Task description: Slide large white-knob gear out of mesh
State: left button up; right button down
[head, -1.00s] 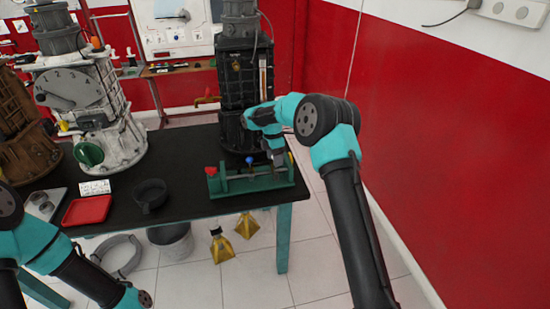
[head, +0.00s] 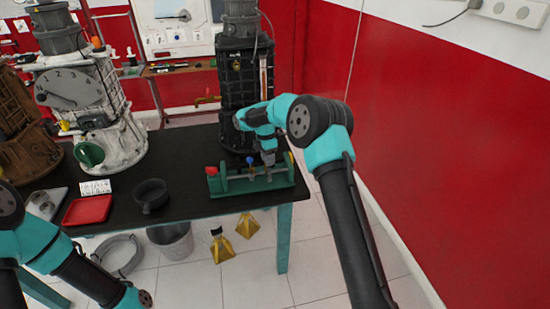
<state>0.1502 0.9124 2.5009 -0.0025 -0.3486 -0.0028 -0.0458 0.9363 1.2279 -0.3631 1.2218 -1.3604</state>
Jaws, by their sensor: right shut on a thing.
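The green gear trainer (head: 275,184) stands at the right front corner of the black table. It has a red knob (head: 211,170) at its left end and a blue knob (head: 250,160) near its middle. My right gripper (head: 269,163) points down at it, just right of the blue knob, and is shut on the large white-knob gear. The white knob is hidden by the fingers, and the gear's teeth are too small to make out. My left arm shows at the lower left; its gripper is out of the picture.
A dark bowl (head: 151,195), a red tray (head: 88,211) and a white card (head: 95,187) lie left of the trainer. A tall black engine (head: 238,95) stands close behind it. The table (head: 190,190) is bare between bowl and trainer.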

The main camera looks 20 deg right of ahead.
jog(key=shift+w+a, duration=0.1)
jog(key=shift+a, duration=0.9)
jog(key=c, duration=0.9)
grip_release()
jog(key=shift+a, duration=0.1)
jog(key=shift+o, duration=0.2)
jog(key=w+r, duration=0.1)
jog(key=r, duration=0.7)
jog(key=w+r, duration=0.2)
jog(key=r, duration=0.7)
jog(key=shift+w, duration=0.25)
